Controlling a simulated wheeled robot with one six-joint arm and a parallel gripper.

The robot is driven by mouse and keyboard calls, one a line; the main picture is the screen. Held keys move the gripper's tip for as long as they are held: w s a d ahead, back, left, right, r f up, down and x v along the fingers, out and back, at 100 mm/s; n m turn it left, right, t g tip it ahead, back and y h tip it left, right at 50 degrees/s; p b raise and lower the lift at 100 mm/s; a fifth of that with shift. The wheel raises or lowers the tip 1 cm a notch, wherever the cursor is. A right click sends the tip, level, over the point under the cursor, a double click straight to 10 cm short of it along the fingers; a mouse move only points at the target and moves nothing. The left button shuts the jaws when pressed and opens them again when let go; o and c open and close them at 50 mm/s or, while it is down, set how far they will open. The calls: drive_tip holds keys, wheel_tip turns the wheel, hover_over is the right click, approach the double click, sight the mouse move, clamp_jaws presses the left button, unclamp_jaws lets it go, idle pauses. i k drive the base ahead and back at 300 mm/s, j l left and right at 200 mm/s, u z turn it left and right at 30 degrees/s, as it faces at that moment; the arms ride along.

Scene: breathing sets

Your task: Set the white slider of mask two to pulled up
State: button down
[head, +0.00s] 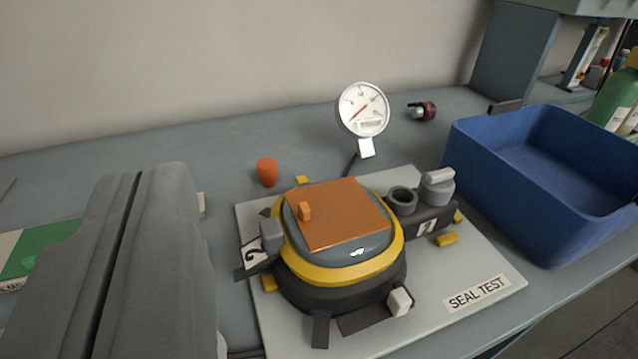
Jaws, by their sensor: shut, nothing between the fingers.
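A mask with a dark body, a yellow ring and an orange plate on top (345,215) sits on the grey seal test board (470,265). A small white block, seemingly the white slider (400,302), is at the mask's lower right front, beside a dark strip. I cannot tell whether it is up or down. My gripper (138,176) is the large grey pair of fingers at the left, shut and empty. It appears left of the mask and apart from the slider.
A round gauge (363,110) stands behind the mask. An orange cone-like piece (267,171) is at the back left. Grey fittings (437,187) are at the mask's right. A blue bin (555,225) stands right of the board. A green and white item (35,250) lies at far left.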

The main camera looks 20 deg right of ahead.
sight(399, 302)
drive_tip(key=k+l+u, duration=0.3)
drive_tip(key=k+l, duration=0.35)
drive_tip(key=l, duration=0.2)
drive_tip(key=k+l+u, duration=0.25)
drive_tip(key=k+l, duration=0.45)
